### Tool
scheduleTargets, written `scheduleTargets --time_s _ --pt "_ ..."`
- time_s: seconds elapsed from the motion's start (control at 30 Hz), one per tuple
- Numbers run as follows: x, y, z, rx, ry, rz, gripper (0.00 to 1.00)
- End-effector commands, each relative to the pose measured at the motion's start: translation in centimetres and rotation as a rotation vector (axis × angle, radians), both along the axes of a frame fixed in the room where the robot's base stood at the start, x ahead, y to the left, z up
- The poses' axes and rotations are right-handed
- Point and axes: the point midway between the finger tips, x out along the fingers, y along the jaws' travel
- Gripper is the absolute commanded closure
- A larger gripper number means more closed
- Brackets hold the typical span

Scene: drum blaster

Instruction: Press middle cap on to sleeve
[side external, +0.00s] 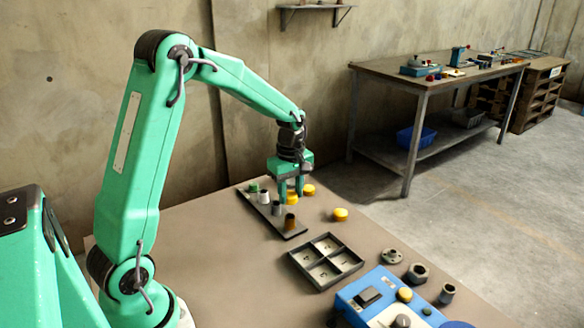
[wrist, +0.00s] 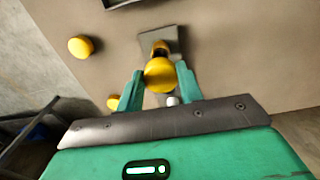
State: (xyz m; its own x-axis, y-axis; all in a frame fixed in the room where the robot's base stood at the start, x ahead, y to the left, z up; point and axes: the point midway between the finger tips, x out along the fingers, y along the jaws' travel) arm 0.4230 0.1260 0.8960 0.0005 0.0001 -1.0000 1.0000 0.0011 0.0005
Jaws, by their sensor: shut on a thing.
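My gripper (side external: 291,192) is shut on a yellow cap (side external: 292,199), held above the dark rack (side external: 291,235). In the wrist view the held cap (wrist: 159,75) sits between the green fingers (wrist: 160,70). Several short sleeves stand in a row on the rack: a pale one (side external: 264,197), a grey middle one (side external: 276,208) and a brown one (side external: 290,223) at the near end. In the side view the cap appears higher than the middle sleeve and to its right. In the wrist view the cap hides what is beneath it.
Two loose yellow caps lie on the table, one behind the gripper (side external: 309,190) and one to the right (side external: 340,214). A green piece (side external: 253,188) is at the rack's far end. A divided tray (side external: 327,262) and a blue control box (side external: 385,300) stand nearer.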

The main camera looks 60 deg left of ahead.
Motion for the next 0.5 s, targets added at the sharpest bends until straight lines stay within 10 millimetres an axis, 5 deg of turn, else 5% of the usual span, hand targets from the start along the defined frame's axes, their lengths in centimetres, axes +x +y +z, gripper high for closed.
scheduleTargets --time_s 0.5 --pt "-0.1 0.0 -3.5 -0.001 0.003 -0.001 0.85"
